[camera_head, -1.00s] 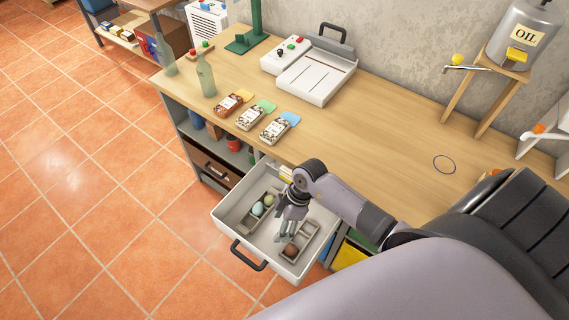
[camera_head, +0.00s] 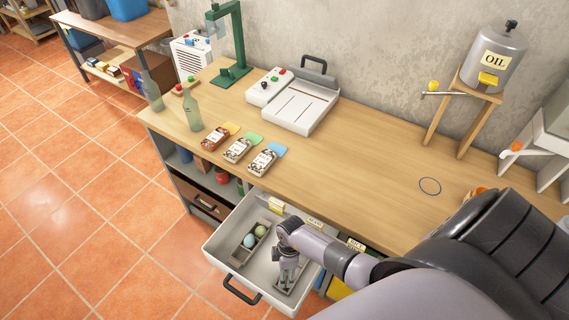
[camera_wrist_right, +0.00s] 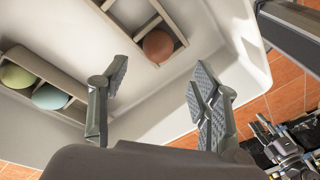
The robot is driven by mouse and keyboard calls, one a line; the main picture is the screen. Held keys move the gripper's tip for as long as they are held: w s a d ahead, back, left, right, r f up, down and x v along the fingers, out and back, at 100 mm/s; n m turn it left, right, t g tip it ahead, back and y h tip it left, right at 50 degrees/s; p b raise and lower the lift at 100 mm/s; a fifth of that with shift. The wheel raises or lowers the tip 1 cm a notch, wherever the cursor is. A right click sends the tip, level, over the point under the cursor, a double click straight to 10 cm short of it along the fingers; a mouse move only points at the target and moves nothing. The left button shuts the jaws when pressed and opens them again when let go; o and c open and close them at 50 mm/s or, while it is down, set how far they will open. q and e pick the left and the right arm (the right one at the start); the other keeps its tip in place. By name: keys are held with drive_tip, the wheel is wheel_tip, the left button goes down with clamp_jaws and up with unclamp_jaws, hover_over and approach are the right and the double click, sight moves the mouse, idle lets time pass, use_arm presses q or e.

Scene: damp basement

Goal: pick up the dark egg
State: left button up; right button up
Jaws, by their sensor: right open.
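The dark egg (camera_wrist_right: 158,45), reddish brown, lies in a compartment of a grey divided holder (camera_wrist_right: 181,40) inside the open white drawer (camera_head: 222,239). In the head view my right gripper hides the egg. My right gripper (camera_head: 288,284) points down into the drawer over that holder.
A second holder in the drawer has a green egg (camera_head: 249,241) and a bluish egg (camera_wrist_right: 50,96). The drawer walls stand close around my gripper. The wooden bench (camera_head: 360,165) above carries seed packets (camera_head: 237,150), a green bottle (camera_head: 193,112) and a white device (camera_head: 295,100).

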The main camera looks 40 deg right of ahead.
drive_tip(key=shift+s+a+f+b, duration=0.15)
drive_tip(key=shift+f+b, duration=0.15)
drive_tip(key=shift+f, duration=2.35)
drive_tip(key=c, duration=0.8)
